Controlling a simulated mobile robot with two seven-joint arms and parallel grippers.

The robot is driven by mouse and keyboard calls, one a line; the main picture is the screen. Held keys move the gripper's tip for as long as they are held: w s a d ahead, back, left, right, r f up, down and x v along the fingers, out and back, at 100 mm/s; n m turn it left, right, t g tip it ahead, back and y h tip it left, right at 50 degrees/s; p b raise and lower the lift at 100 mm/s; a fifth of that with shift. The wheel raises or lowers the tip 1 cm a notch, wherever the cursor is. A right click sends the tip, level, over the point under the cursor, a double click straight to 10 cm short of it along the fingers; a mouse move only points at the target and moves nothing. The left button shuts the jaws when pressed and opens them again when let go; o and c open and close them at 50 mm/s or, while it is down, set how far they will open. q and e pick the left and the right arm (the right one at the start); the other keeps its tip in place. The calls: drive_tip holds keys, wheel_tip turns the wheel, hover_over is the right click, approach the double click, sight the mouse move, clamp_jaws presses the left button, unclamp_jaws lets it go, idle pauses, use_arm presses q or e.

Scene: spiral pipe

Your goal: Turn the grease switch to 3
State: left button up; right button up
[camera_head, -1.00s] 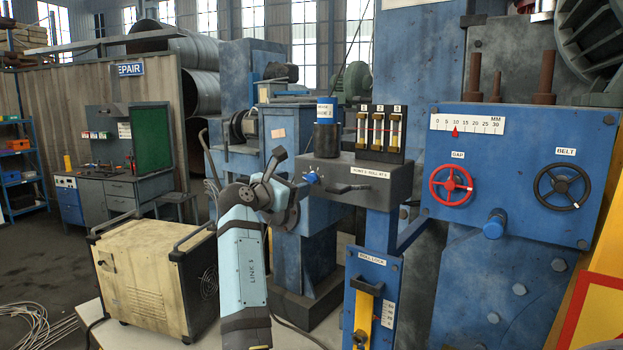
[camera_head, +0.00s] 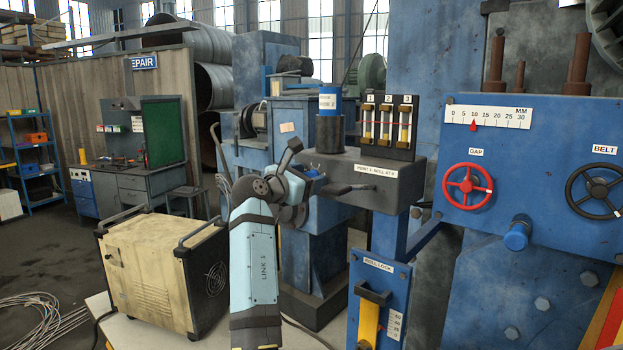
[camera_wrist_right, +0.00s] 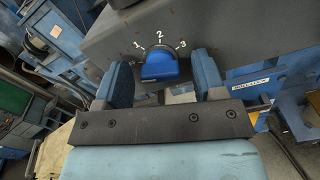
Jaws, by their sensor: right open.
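The grease switch is a blue knob (camera_wrist_right: 160,66) on the front of a dark grey box (camera_head: 340,177). White marks 1, 2 and 3 run in an arc above the knob in the right wrist view. Which mark it points at is not clear. My right gripper (camera_wrist_right: 162,74) is open, with one blue finger on each side of the knob and a visible space on both sides. My left gripper is not in view.
A blue-topped canister (camera_head: 329,115) and a rack of sight glasses (camera_head: 388,125) stand on top. A red handwheel (camera_head: 467,186) is farther right. A cream unit (camera_head: 160,270) stands at the lower left.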

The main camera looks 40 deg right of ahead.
drive_tip(key=shift+c, duration=0.2)
drive_tip(key=c, duration=0.9)
